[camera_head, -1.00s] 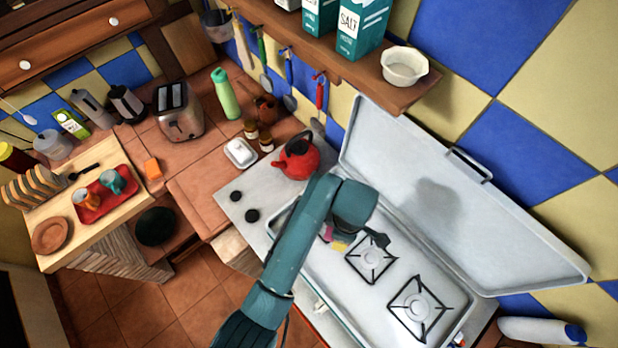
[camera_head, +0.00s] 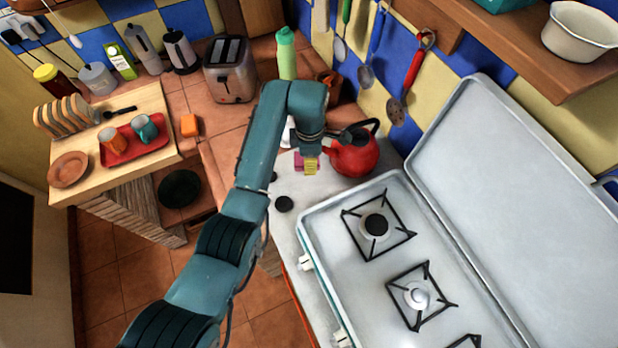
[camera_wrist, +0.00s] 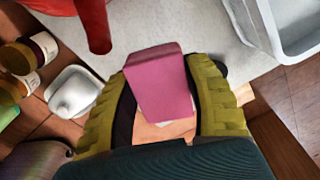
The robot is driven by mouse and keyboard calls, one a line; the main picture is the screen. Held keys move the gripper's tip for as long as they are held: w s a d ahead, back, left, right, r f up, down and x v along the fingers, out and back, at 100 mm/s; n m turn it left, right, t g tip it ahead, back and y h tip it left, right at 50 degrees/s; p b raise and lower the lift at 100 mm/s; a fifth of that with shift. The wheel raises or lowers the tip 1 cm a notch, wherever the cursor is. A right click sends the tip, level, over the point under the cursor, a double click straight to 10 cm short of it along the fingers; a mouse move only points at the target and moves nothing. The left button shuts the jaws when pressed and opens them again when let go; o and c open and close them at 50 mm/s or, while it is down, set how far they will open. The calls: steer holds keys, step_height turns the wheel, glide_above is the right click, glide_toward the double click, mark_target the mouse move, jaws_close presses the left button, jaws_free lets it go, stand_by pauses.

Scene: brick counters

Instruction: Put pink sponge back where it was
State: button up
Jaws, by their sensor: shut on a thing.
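The pink sponge (camera_wrist: 160,82) is gripped between the two yellow-padded fingers of my gripper (camera_head: 307,166). In the wrist view its broad pink face shows, with a paler part at its lower end. In the head view a small bit of the sponge (camera_head: 298,161) shows beside a yellow finger. My gripper holds it over the light grey counter, just left of the red kettle (camera_head: 353,156) and beyond the stove's corner. I cannot tell whether the sponge touches the counter.
The open white stove (camera_head: 320,235) lies to the right, its lid raised. A white butter dish (camera_wrist: 74,91) and small jars (camera_wrist: 38,52) stand left of the sponge in the wrist view. Black knobs (camera_head: 284,204) sit on the grey counter. A toaster (camera_head: 230,72) and green bottle (camera_head: 286,55) stand behind.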

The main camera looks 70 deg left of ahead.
mark_target(310, 180)
step_height(310, 180, down, 10)
steer(key=shift+f+b, duration=0.1)
steer(key=shift+b, duration=0.6)
steer(key=o, duration=1)
steer(key=shift+f, duration=0.1)
step_height(310, 180, up, 12)
steer(key=shift+r+p, duration=0.15)
steer(key=shift+p, duration=0.75)
